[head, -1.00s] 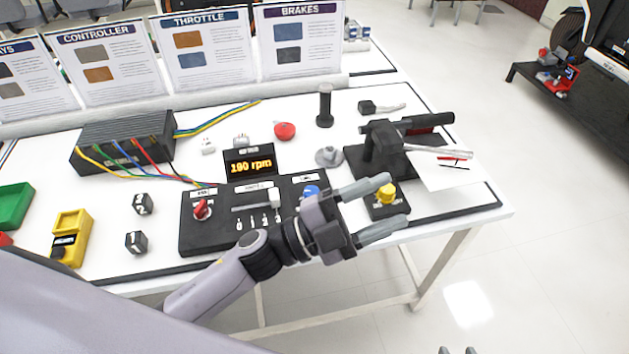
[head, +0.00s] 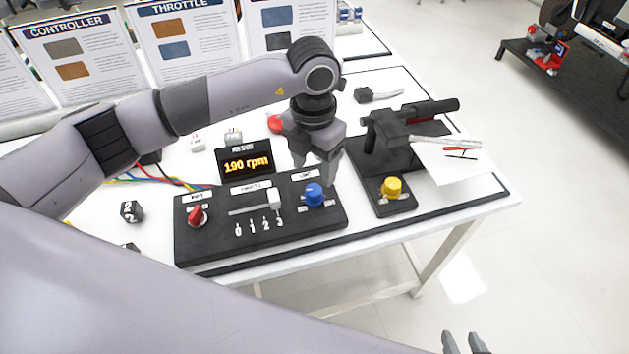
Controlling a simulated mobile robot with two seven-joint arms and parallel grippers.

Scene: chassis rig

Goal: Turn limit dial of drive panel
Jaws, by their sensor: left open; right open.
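The drive panel (head: 215,247) is a black box on the white table. It has a red knob (head: 197,215) at left, a slider with a pale handle (head: 275,200) and marks 0 to 3, and a blue dial (head: 314,194) at right, under a small white label that seems to read limit. My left gripper (head: 316,172) points down just above and behind the blue dial, its fingers apart and empty. I cannot tell whether a fingertip touches the dial. My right gripper (head: 464,344) shows only its fingertips at the bottom edge, apart, far from the panel.
A display (head: 244,162) behind the panel reads 190 rpm. A yellow knob (head: 391,187) on a black base stands to the right, before a black lever fixture (head: 392,135). A red button (head: 276,123) is partly hidden behind my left arm. Information boards line the back.

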